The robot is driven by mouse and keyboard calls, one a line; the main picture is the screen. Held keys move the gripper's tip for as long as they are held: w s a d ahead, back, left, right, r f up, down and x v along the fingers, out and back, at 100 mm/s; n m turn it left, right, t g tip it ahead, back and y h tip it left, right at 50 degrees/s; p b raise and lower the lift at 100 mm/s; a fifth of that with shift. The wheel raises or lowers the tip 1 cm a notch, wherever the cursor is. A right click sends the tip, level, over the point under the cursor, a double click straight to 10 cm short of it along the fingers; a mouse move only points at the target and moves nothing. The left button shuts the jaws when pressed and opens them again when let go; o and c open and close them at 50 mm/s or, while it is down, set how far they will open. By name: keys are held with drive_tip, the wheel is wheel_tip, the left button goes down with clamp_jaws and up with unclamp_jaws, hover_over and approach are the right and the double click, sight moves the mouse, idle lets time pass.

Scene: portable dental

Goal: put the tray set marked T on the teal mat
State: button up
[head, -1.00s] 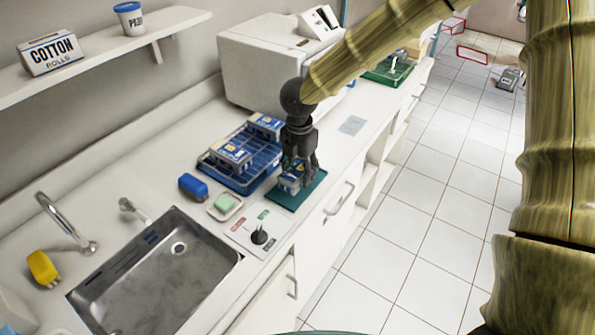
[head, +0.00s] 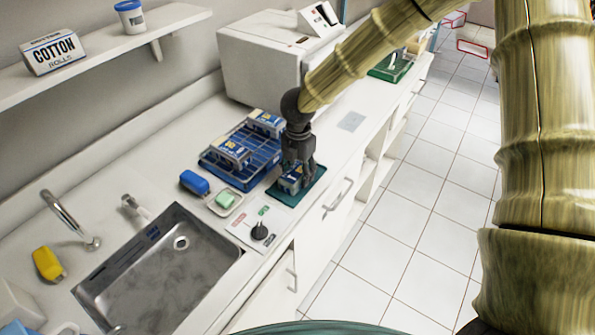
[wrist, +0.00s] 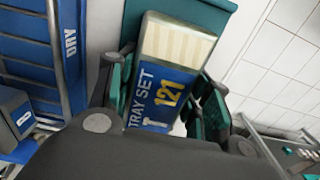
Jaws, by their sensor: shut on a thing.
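The tray set marked T (wrist: 163,88) is a blue box with a pale top, "TRAY SET T" and a yellow 121 on its face. It also shows in the head view (head: 289,180). My gripper (head: 299,170) points down and is shut on it; in the wrist view a finger stands on each side of the box. The teal mat (head: 312,184) lies on the counter under the box, and part of it shows beyond the box in the wrist view (wrist: 205,14). I cannot tell whether the box touches the mat.
A blue wire rack (head: 262,171) with similar blue boxes stands left of the mat. A blue sponge-like item (head: 194,183), green soap on a dish (head: 225,200) and a small control panel (head: 259,232) are nearer the sink (head: 155,270). A white machine (head: 262,65) stands behind.

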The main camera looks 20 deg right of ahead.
sight(298, 168)
drive_tip(key=o, duration=1.2)
drive_tip(key=shift+r, duration=0.1)
wheel_tip(298, 168, up, 12)
drive_tip(key=shift+b, duration=0.85)
